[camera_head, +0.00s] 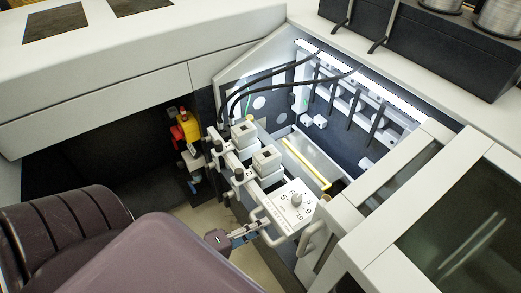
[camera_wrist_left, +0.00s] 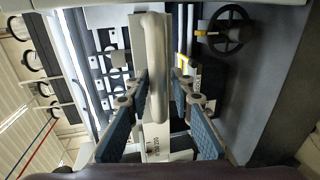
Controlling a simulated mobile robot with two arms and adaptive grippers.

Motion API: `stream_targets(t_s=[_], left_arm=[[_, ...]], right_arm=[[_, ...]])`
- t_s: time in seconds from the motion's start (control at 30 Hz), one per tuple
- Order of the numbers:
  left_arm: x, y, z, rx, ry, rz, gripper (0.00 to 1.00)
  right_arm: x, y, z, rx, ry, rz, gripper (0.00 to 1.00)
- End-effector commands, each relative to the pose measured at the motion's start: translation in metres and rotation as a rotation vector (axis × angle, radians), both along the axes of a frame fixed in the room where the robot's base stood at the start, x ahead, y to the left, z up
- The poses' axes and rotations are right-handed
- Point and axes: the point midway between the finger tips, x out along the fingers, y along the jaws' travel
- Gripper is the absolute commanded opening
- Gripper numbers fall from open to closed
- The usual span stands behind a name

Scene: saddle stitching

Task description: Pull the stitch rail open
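The stitch rail (camera_head: 241,176) is a pale grey assembly with two blocks and a numbered dial plate (camera_head: 296,204) at its near end. A grey bar handle (camera_head: 260,216) sits at that end. My left gripper (camera_head: 257,229) is at this handle. In the left wrist view the handle (camera_wrist_left: 157,65) runs vertically between the blue-padded fingers of my left gripper (camera_wrist_left: 161,85). The fingers stand apart on either side of it, and I see gaps, so they do not look closed on it. My right gripper is not in view.
A lit machine bay (camera_head: 345,105) lies behind the rail. A cabinet door with its own handle (camera_head: 309,239) stands close on the right. A red and yellow device (camera_head: 186,128) is to the left of the rail. A black handwheel (camera_wrist_left: 232,28) shows in the left wrist view.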

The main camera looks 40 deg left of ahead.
Motion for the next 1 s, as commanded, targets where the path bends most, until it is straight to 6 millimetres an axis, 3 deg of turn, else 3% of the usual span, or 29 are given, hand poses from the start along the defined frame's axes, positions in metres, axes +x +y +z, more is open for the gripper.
stream_targets(t_s=[0.33,0.47,1.0], left_arm=[[0.0,0.0,0.001,-0.001,-0.003,-0.001,0.32],[-0.009,0.003,0.002,0.0,0.0,-0.001,0.32],[-0.099,0.036,0.022,0.0,0.0,-0.001,0.32]], right_arm=[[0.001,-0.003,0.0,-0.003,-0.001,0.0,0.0],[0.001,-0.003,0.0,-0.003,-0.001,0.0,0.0],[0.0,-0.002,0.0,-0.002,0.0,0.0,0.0]])
